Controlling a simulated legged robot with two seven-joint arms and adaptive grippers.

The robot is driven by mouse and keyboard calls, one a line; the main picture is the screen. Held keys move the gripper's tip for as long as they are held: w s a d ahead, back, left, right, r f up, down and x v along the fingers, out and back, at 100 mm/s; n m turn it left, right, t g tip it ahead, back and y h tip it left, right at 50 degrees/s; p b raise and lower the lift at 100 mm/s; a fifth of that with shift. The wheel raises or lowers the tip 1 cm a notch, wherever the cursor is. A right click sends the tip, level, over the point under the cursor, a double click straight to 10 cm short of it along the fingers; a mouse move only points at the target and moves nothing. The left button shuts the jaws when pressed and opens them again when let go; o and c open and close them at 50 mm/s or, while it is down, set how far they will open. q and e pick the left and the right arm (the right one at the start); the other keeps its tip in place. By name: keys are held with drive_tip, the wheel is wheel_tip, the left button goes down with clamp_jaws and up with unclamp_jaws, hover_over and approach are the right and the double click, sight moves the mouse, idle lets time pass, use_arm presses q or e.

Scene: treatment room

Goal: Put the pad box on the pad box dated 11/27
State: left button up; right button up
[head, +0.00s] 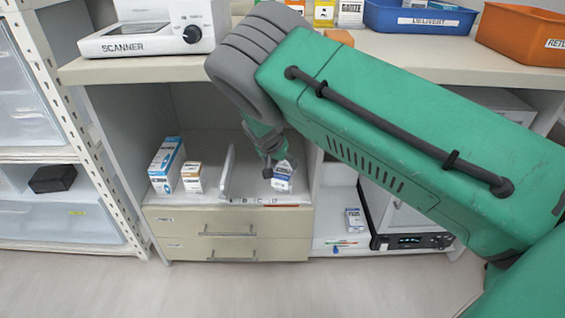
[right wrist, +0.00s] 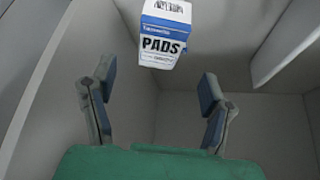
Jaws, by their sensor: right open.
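A small white-and-blue box (head: 283,182) is in the open bay above the drawers, just below my right gripper (head: 268,160). In the right wrist view a white-and-blue box marked PADS (right wrist: 165,38) lies ahead of my right gripper (right wrist: 157,88). Its two fingers are apart with nothing between them. Another small white-and-blue box (head: 354,220) stands on the lower shelf to the right; its print is too small to read. No date can be read on either box. My left gripper is not in view.
A tall blue-and-white box (head: 162,170) and a brown-and-white box (head: 191,178) stand at the bay's left. An upright thin white panel (head: 227,172) stands between them and the gripper. A dark device (head: 412,241) is right of the lower shelf box. The scanner (head: 150,38) is on the counter.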

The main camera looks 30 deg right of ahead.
drive_tip(key=s+f+n+g, duration=0.1)
drive_tip(key=s+f+n, duration=0.1)
drive_tip(key=s+f, duration=0.35)
drive_tip(key=s+d+f+n+y, duration=0.1)
drive_tip(key=s+f, duration=0.1)
drive_tip(key=s, duration=0.7)
drive_tip(key=s+f+n+g, duration=0.1)
drive_tip(key=s+f+n, duration=0.15)
drive_tip(key=s, duration=0.45)
drive_tip(key=s+a+n+y, duration=0.2)
drive_tip(key=s+a, duration=0.3)
drive_tip(key=s, duration=0.6)
drive_tip(key=s+a+n+g+y, duration=0.1)
drive_tip(key=s+a+n, duration=0.2)
drive_tip(key=s, duration=0.8)
drive_tip(key=shift+s+a+r+n+y, duration=0.2)
drive_tip(key=shift+a+n+y, duration=0.2)
drive_tip(key=shift+a, duration=0.55)
